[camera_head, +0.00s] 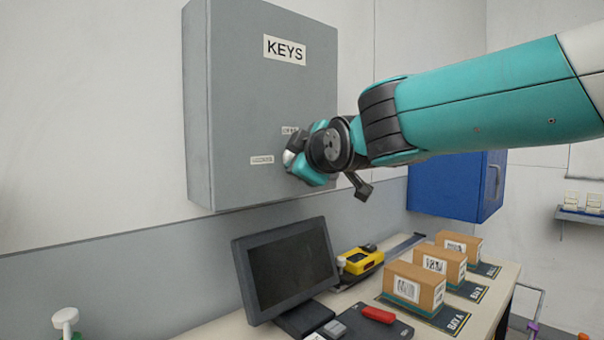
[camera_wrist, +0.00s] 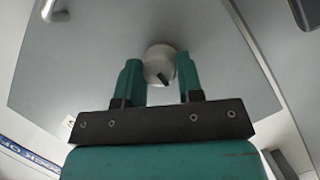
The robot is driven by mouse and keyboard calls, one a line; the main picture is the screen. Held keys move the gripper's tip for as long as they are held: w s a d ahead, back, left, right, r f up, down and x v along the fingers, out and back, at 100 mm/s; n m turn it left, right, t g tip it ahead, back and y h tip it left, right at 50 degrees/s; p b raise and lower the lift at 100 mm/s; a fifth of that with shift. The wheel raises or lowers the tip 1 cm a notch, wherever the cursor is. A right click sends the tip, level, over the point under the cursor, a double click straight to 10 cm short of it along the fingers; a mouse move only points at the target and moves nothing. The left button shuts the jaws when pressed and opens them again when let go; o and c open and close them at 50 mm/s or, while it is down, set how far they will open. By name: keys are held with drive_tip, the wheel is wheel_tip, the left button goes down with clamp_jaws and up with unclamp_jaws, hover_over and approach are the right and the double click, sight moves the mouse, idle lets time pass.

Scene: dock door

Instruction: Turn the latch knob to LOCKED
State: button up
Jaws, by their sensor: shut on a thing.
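The latch knob (camera_wrist: 159,58) is round and pale, on the door of the grey key cabinet (camera_head: 255,90). In the wrist view it sits between the two teal fingers of my gripper (camera_wrist: 159,82), which is shut on it. A small dark mark shows on the knob's face; I cannot tell which label it points to. In the head view my gripper (camera_head: 300,165) is at the cabinet's lower right and mostly hides the knob. The LOCKED label (camera_head: 262,160) is just left of my gripper. Another label (camera_head: 289,130), partly covered, is above it.
Below the cabinet, a desk holds a dark monitor (camera_head: 287,268), a yellow tool (camera_head: 360,260), a red object (camera_head: 378,314) and three cardboard boxes (camera_head: 416,287). A blue cabinet (camera_head: 447,186) hangs to the right behind my arm.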

drive_tip(key=shift+n+t+b, duration=0.4)
drive_tip(key=shift+n+b, duration=0.05)
drive_tip(key=shift+n, duration=0.05)
drive_tip(key=shift+r, duration=0.2)
drive_tip(key=o, duration=0.9)
drive_tip(key=shift+w+f, duration=0.1)
drive_tip(key=shift+w, duration=0.05)
drive_tip(key=shift+f, duration=0.1)
drive_tip(key=b+v, duration=0.4)
drive_tip(key=v, duration=1.3)
drive_tip(key=shift+s, duration=0.3)
